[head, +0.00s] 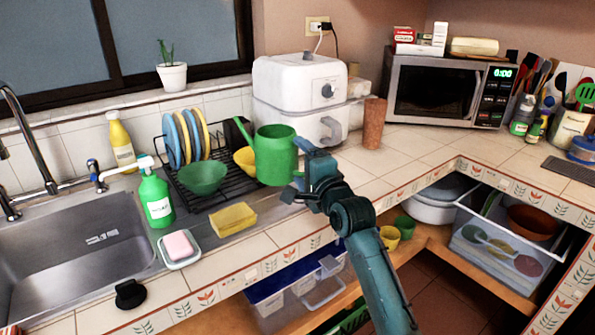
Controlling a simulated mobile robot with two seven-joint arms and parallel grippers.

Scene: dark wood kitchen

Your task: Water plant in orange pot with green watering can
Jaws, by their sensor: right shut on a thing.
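The green watering can (277,155) is above the counter's front part, beside the dish rack, with its spout toward the left. My right gripper (299,172) is at the right side of the can, shut on it; the can hides part of the fingers. The can looks roughly upright. I see no plant in an orange pot. A small green plant (167,52) stands in a white pot (172,77) on the windowsill at the upper left. My left gripper is not in view.
A dish rack (215,193) holds plates and a green bowl (203,177). A soap bottle (156,198), yellow sponge (233,219) and sink (75,255) lie left. A white appliance (300,85) and brown cup (374,124) stand behind. The counter before the microwave (436,91) is clear.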

